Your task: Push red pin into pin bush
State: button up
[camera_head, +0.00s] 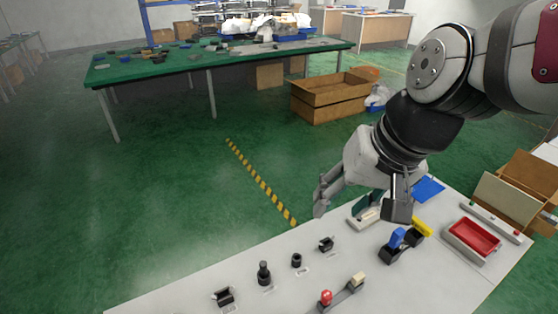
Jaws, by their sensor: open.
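A small red-topped piece (326,297), which looks like the red pin, stands at one end of a dark bar at the table's front edge. I cannot tell for sure which part is the pin bush; a beige block (357,279) sits at the bar's other end. My gripper (359,204) is open and hangs over the back of the white table, behind and above the red piece, well apart from it. Its fingers are spread and nothing shows between them. A dark green-and-white fixture (368,208) stands behind the fingers, partly hidden.
Several black fixtures, among them a cylinder (264,273) and a ring (297,260), stand in a row on the white table (190,300). A blue lever (397,238) and yellow piece (421,227) stand right, beside a red tray (474,237). Bare tabletop lies between them.

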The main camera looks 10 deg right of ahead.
jog(key=w+a+f+m+g+p, duration=0.1)
jog(key=w+f+m, duration=0.15)
jog(key=f, duration=0.25)
jog(key=w+a+f+m+g+p, duration=0.1)
jog(key=f+m, duration=0.2)
jog(key=f, duration=0.3)
jog(key=m+g+h+p, duration=0.1)
jog(key=m+g+h, duration=0.1)
jog(key=m, duration=0.4)
send_over(329, 295)
notch_tip(329, 295, down, 11)
jog(key=f, duration=0.2)
jog(key=f+b, duration=0.1)
jog(key=f, duration=0.2)
jog(key=f+b, duration=0.1)
jog(key=f, duration=0.2)
jog(key=shift+w+d+f, duration=0.1)
jog(key=shift+w+d, duration=0.15)
jog(key=shift+w, duration=0.05)
jog(key=shift+f, duration=0.15)
jog(key=shift+f, duration=0.1)
jog(key=shift+s+a+f+p, duration=0.15)
jog(key=shift+f+p, duration=0.35)
jog(key=shift+f, duration=0.3)
jog(key=shift+s+a+f+p, duration=0.15)
jog(key=shift+f+p, duration=0.3)
jog(key=shift+f, duration=0.3)
jog(key=shift+w+f, duration=0.2)
jog(key=shift+f, duration=0.75)
grip_shut()
